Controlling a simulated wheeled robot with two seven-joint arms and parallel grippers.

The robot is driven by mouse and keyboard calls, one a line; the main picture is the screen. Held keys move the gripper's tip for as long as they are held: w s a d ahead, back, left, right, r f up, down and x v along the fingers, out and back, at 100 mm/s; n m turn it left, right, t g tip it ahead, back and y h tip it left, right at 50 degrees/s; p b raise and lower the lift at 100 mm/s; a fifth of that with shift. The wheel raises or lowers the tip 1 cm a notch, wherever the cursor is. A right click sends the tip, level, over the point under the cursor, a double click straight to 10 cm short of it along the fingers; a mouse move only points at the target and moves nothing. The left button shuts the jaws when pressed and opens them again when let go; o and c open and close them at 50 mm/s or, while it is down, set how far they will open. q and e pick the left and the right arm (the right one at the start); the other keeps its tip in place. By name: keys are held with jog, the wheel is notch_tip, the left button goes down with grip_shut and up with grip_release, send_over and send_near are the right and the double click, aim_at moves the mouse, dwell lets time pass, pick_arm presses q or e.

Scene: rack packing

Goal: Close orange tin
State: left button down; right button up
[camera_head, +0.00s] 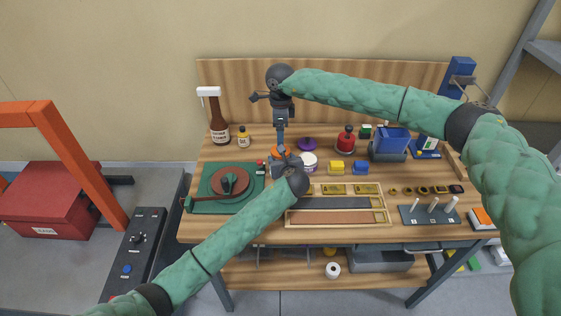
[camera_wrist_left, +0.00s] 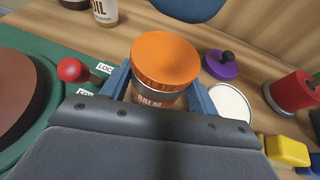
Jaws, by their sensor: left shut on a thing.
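The orange tin (camera_wrist_left: 157,98) is a metallic tin with "BALM" lettering, standing between the blue fingers of my left gripper (camera_wrist_left: 160,95), which is shut on it. Its ribbed orange lid (camera_wrist_left: 165,60) sits on top; I cannot tell whether it is fully tightened. In the head view the lid shows as a small orange patch (camera_head: 279,150) just behind my left gripper (camera_head: 283,160). My right gripper (camera_head: 281,138) points down from above, close over the lid. Its fingertips are too small and overlapped to tell whether they are open or touching the lid.
A white-topped jar (camera_head: 308,161) and purple knobbed lid (camera_head: 307,143) stand close right of the tin. A green board with a round brown disc (camera_head: 229,181) and red ball lies left. Bottles (camera_head: 218,125) stand behind left. A red canister (camera_head: 345,140) and yellow block (camera_head: 336,168) are farther right.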

pick_arm(q)
jog(key=shift+f, duration=0.2)
pick_arm(e)
notch_tip(320, 180, down, 7)
jog(key=shift+f, duration=0.2)
jog(key=shift+c, duration=0.2)
jog(key=c, duration=1)
jog(key=shift+o, duration=0.2)
jog(key=o, duration=1.2)
jog(key=shift+c, duration=0.2)
jog(key=shift+r, duration=0.1)
notch_tip(320, 180, up, 12)
